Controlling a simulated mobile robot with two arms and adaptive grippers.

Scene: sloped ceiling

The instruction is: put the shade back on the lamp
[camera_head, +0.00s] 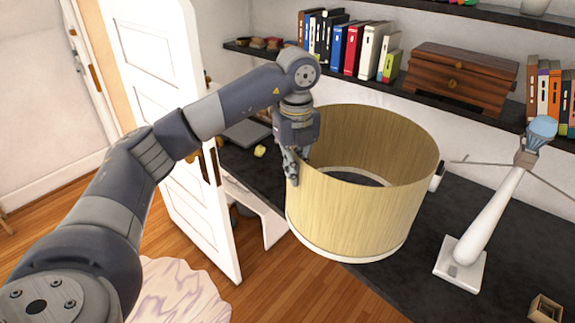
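The lampshade (365,210) is a wide, open yellow drum with a pale bottom rim, in the middle of the head view. My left gripper (292,172) is at the shade's left wall, with its fingers at the upper rim, and appears shut on that wall. The shade hangs in front of the dark desk, partly over the floor. The lamp (487,218) stands to the right on the desk, with a white square base, a tilted-looking white stem, thin crossing rods and a blue bulb (542,128) on top. My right gripper does not show.
The dark desk (405,283) runs along the wall. A small wooden box (545,308) lies at its lower right. Above, a shelf holds books (352,45) and a wooden chest (460,82). A white door (170,110) stands open at left.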

